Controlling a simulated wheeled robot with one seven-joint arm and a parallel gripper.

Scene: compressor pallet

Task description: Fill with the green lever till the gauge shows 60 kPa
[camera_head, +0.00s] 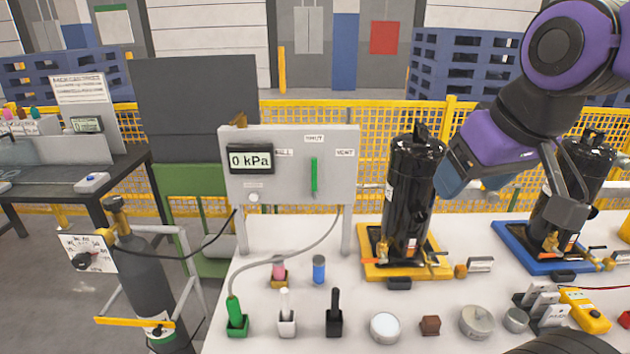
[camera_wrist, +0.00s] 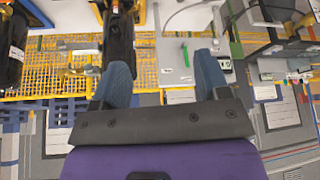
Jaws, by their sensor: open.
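The green lever (camera_head: 314,175) stands upright on a grey panel (camera_head: 287,195), pointing at the SHUT label, with a partly hidden FILL label to its left and VENT to its right. The gauge (camera_head: 250,160) on the panel reads 0 kPa. My gripper (camera_head: 466,186) is to the right of the panel, beside the black compressor on the yellow base, apart from the lever. In the wrist view, upside down, its blue fingers (camera_wrist: 163,75) are spread with nothing held between them. The lever (camera_wrist: 186,55) and gauge (camera_wrist: 225,63) show beyond the fingers there.
A black compressor (camera_head: 412,195) on a yellow base stands between panel and gripper; another (camera_head: 560,215) is on a blue base. A hose (camera_head: 300,257) runs from the panel to a green fitting (camera_head: 236,318). A gas cylinder (camera_head: 140,270) stands left.

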